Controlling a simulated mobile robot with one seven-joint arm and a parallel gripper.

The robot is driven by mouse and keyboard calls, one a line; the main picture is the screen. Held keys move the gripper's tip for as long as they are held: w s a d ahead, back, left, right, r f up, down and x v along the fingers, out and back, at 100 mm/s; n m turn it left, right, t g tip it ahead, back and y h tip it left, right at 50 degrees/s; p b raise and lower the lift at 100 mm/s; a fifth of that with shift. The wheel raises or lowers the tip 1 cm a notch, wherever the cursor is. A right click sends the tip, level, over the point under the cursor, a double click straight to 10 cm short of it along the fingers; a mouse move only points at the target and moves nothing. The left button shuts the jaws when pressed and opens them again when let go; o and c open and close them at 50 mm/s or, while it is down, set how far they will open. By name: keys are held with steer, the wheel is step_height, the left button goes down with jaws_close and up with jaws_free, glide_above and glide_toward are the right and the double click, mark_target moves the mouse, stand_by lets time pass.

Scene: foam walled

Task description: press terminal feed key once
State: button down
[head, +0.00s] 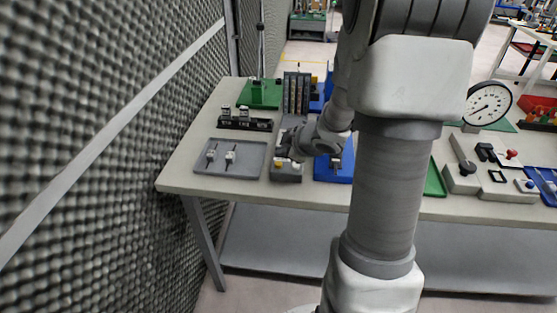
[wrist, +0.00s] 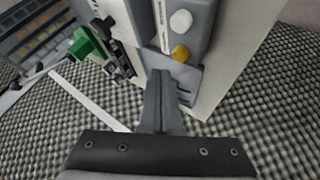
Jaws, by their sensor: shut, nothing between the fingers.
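The terminal (head: 286,174) is a grey box near the front edge of the table, left of my arm. It carries a yellow key (head: 279,164) and a white key (head: 296,165) on its front part. In the wrist view the yellow key (wrist: 181,53) and the white key (wrist: 181,20) both show clearly. No readable label tells which is the feed key. My gripper (wrist: 160,74) is shut and empty, its fingertips beside the yellow key in that picture. I cannot tell whether they touch the terminal. In the head view my wrist hides the terminal's middle.
A grey tray (head: 205,168) with two small fittings lies left of the terminal. A black rail with parts (head: 245,123) and a green-based stand (head: 260,97) are behind it. A blue fixture (head: 334,172) stands close on the right. A foam wall (head: 90,120) rises to the left.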

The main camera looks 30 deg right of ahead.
steer(key=shift+r+p, duration=1.75)
steer(key=shift+r, duration=0.2)
steer(key=shift+r, duration=0.1)
